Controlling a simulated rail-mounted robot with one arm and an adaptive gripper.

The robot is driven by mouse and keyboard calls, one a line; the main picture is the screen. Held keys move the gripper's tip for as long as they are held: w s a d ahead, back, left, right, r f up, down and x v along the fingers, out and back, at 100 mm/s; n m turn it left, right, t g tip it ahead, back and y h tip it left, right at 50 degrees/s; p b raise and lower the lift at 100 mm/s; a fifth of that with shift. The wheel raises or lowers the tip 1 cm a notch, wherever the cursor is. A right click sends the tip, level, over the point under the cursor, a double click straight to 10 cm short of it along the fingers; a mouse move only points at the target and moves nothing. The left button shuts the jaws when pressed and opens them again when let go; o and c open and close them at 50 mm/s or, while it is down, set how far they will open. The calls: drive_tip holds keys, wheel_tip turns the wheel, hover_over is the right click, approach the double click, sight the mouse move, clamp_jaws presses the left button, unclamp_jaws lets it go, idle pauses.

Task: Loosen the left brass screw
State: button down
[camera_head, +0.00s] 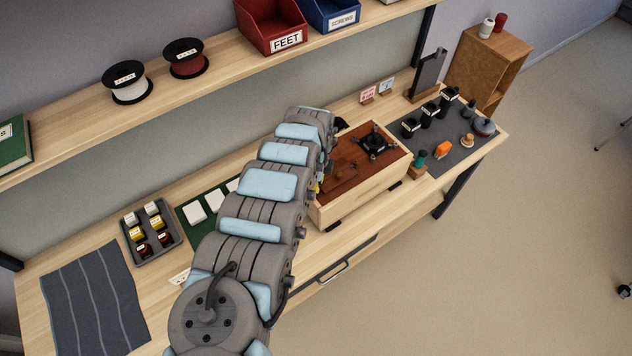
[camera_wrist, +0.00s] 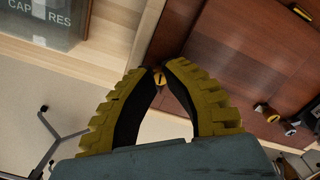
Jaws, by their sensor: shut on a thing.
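The wooden speaker box (camera_head: 372,186) with a reddish-brown top panel (camera_head: 340,158) stands on the bench, right of my arm. The panel also fills the right of the wrist view (camera_wrist: 245,50). My gripper (camera_wrist: 159,72) has its yellow ribbed fingers drawn together at the tips around a small brass screw (camera_wrist: 158,79) with a slotted head, near the panel's left edge. In the head view my arm hides most of the gripper and this screw. Small fittings (camera_wrist: 268,113) show further right on the panel, too small to identify surely.
A dark mat (camera_head: 440,155) with black jars (camera_head: 428,113) and an orange item (camera_head: 443,149) lies right of the box. A tray of small bottles (camera_head: 150,232) and a grey cloth (camera_head: 95,300) lie at the left. A shelf with bins (camera_head: 270,22) runs above the bench.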

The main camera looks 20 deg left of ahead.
drive_tip(key=n+p, duration=0.1)
drive_tip(key=n, duration=0.3)
drive_tip(key=shift+r+n, duration=0.1)
drive_tip(key=shift+n, duration=0.2)
drive_tip(key=n, duration=0.3)
drive_tip(key=shift+n, duration=0.3)
drive_tip(key=n, duration=0.3)
drive_tip(key=shift+n, duration=0.3)
drive_tip(key=n+b, duration=0.1)
drive_tip(key=n, duration=0.3)
drive_tip(key=shift+n, duration=0.3)
drive_tip(key=n, duration=0.4)
drive_tip(key=shift+n+b, duration=0.3)
drive_tip(key=shift+b, duration=0.05)
drive_tip(key=n, duration=0.8)
drive_tip(key=shift+n+b, duration=0.35)
drive_tip(key=shift+n, duration=1.55)
